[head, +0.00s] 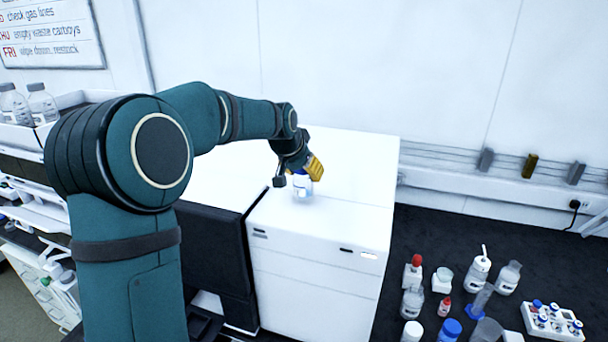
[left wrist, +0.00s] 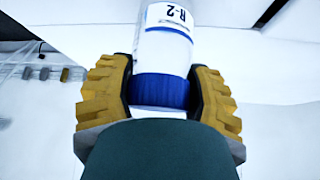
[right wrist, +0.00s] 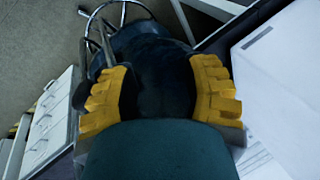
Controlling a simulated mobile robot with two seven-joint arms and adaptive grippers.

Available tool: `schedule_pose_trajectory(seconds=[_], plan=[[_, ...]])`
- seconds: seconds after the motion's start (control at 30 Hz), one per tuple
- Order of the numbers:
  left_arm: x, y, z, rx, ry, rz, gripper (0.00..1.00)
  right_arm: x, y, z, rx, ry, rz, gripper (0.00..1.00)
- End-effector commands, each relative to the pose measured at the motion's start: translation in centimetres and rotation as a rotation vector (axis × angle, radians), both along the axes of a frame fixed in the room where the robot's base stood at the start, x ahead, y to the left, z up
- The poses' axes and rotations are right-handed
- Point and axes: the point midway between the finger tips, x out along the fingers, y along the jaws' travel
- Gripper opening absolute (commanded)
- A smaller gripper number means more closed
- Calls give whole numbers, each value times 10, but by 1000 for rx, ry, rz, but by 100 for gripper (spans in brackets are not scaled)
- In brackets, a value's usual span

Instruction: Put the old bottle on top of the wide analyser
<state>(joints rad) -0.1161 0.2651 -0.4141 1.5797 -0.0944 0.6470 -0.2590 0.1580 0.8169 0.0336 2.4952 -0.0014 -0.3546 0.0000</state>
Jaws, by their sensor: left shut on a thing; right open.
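A clear bottle (head: 302,190) with a blue cap and a white label is at the top of the wide white analyser (head: 350,185). In the left wrist view the bottle (left wrist: 167,55) shows "R-2" on its label. My left gripper (head: 306,168) is shut on it at the blue cap, with a yellow finger on each side. The bottle looks upright on or just over the analyser's top; I cannot tell if its base touches. My right gripper (right wrist: 160,100) is open and empty in the right wrist view, away from the analyser top.
Several bottles and vials, among them a red-capped one (head: 413,272), stand on the dark bench (head: 425,225) to the right. A white vial rack (head: 552,322) is at far right. A dark panel (head: 212,240) stands left of the analyser's front. The analyser's top is otherwise clear.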

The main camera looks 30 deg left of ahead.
Motion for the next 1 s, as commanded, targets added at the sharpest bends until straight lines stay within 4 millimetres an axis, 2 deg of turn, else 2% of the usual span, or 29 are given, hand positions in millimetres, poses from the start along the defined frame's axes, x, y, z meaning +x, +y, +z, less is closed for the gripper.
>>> schedule_pose_trajectory(seconds=[0.1,0.47,0.5,0.57,0.87,1.0], plan=[[0,0,-10,-1,0,1,15,0,0,1,0,0,0,47],[0,0,-14,0,-2,1,15,0,0,-2,0,0,0,47],[0,0,-13,-1,-1,1,67,0,0,-1,0,0,0,47],[0,0,-13,-1,-1,1,88,0,0,-1,0,0,0,47],[0,0,-12,-1,-1,1,88,0,0,0,0,0,0,47],[-2,0,-6,0,-4,1,88,0,0,1,0,0,0,47]])
